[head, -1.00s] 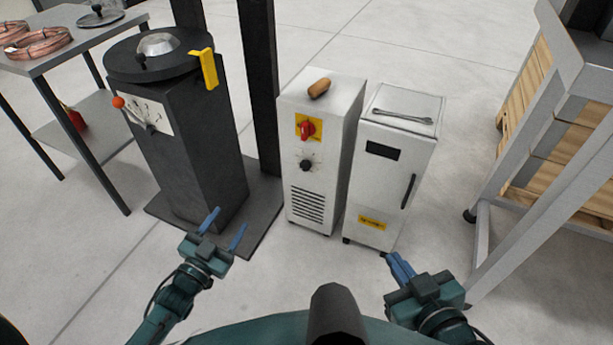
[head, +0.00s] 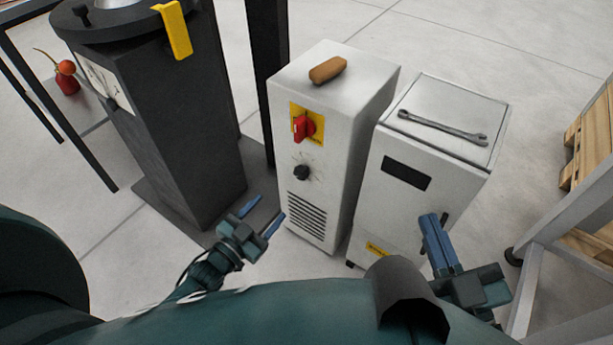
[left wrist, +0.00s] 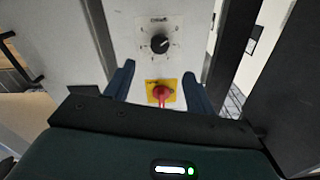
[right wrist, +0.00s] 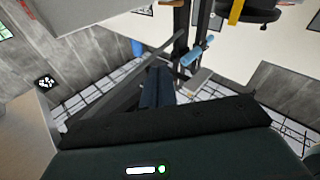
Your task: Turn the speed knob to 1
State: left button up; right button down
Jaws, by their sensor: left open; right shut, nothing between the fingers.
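The speed knob (head: 302,172) is a small black round knob on a dial on the front of the white cabinet (head: 330,190). It also shows in the left wrist view (left wrist: 159,44), where the scene appears upside down; its marks are too small to read. A red switch (head: 304,128) on a yellow plate sits above it. My left gripper (head: 263,216) is open and empty, in front of and below the knob in the head view, not touching it. My right gripper (head: 430,218) is shut and empty, in front of the other white cabinet (head: 410,205).
A brown handle-like object (head: 328,70) lies on the knob's cabinet. A wrench (head: 442,127) lies on the neighbouring cabinet. A dark pedestal machine (head: 180,140) with a yellow bracket (head: 174,30) stands at left. A grey frame (head: 570,240) stands at right.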

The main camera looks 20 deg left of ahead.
aim_at(299, 176)
pick_arm(q)
jog(key=b+x, duration=0.4)
jog(key=x, duration=0.8)
jog(key=shift+w, duration=0.1)
jog(key=shift+w+d, duration=0.15)
jog(key=shift+w, duration=0.2)
pick_arm(e)
jog(key=shift+a+r+t+y, duration=0.25)
jog(key=shift+a+t+y, duration=0.1)
jog(key=shift+y, duration=0.15)
pick_arm(q)
jog(key=c, duration=1)
jog(key=shift+o, duration=0.2)
